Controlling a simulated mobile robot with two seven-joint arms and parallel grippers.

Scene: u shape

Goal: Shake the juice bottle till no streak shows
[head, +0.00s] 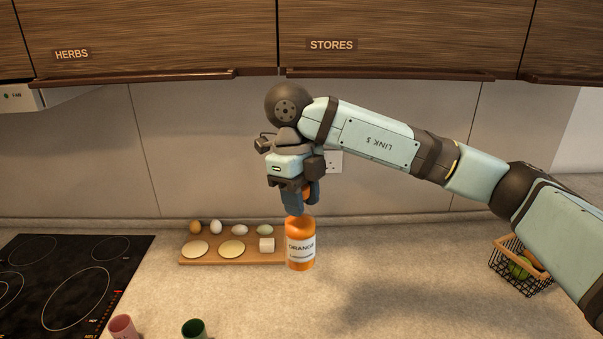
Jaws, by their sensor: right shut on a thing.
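The juice bottle (301,254) is orange with a white label reading "ORANGE". It hangs upright below my right gripper (301,206), and its shadow falls on the counter to the right. My right gripper is shut on the upper part of the bottle, with blue fingers around its top. The bottle looks held above the counter, in front of the right end of the wooden board. Whether streaks show in the juice is too small to tell. My left gripper is not in view.
A wooden board (214,262) holds eggs and pale round slices. A black hob (70,280) lies at left. Pink (122,327) and green (194,329) cups stand at the front edge. A wire basket (497,268) stands at right. Cabinets (400,35) hang above.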

